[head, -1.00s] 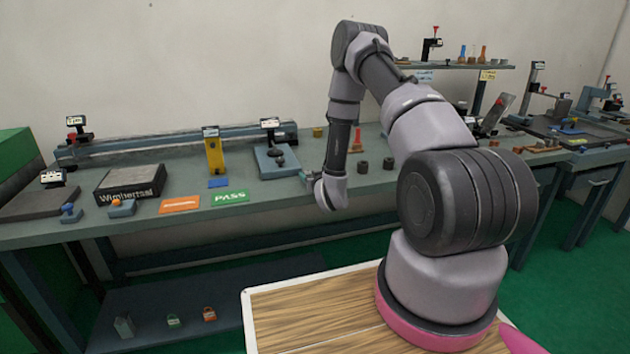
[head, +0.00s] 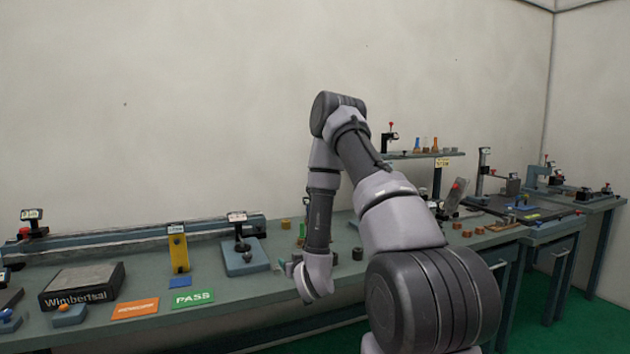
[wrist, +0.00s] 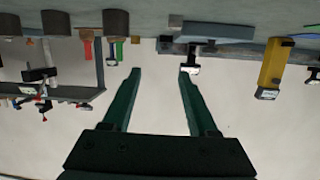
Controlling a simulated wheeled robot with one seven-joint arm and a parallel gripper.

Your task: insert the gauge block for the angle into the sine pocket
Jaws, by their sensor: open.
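My gripper (wrist: 160,72) shows in the wrist view with its two green fingers apart and nothing between them. In the head view my gripper's end is mostly hidden by my wrist, low over the front of the long bench (head: 230,283). Several small brown and grey blocks (head: 467,233) sit on the bench to the right of my arm. I cannot tell which is the gauge block for the angle. A tilted dark plate (head: 457,193) stands behind them. The sine pocket cannot be made out in either view.
A black Wimbertsal slab (head: 82,287), an orange card (head: 135,309), a green PASS card (head: 193,298) and a yellow upright gauge (head: 179,253) stand left. A grey-blue stand (head: 245,258) is nearer my wrist. A raised shelf (head: 412,155) and further fixtures are at right.

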